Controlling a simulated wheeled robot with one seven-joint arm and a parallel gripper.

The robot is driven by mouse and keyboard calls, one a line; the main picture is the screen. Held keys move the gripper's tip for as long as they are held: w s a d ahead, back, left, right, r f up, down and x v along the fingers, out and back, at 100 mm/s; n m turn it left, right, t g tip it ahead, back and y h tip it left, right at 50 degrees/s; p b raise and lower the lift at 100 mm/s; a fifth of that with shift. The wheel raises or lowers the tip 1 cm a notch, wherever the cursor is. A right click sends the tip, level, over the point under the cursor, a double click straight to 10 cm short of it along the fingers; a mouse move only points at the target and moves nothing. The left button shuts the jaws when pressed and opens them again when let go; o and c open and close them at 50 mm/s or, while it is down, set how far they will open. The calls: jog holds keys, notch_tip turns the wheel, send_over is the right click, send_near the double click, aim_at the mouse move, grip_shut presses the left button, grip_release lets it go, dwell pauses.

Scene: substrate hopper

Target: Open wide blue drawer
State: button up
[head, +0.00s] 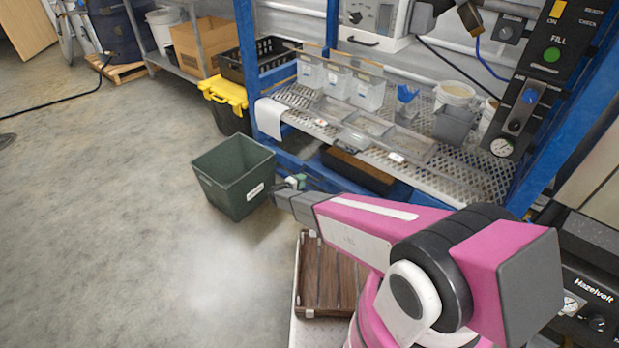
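A wide blue front (397,190), likely the drawer, shows low under the perforated metal shelf of the blue-framed station. A dark recess with a brown, box-like shape (357,170) is beside it. My pink arm covers part of this area, so I cannot tell how far the drawer is open or see a handle. My gripper (285,186) is at the end of the arm, near the station's lower left and close to the right side of a dark green bin. Its fingers are too small and hidden to tell whether they are open or touch anything.
The green bin (232,177) stands on the floor left of my gripper. A black box with a yellow lid (226,94) is behind it. The perforated shelf (450,174) overhangs the drawer area and carries clear bins and tubs.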

aim_at(309, 176)
jog(key=x, duration=0.7)
jog(key=shift+c, duration=0.4)
jog(key=shift+s, duration=0.1)
grip_shut()
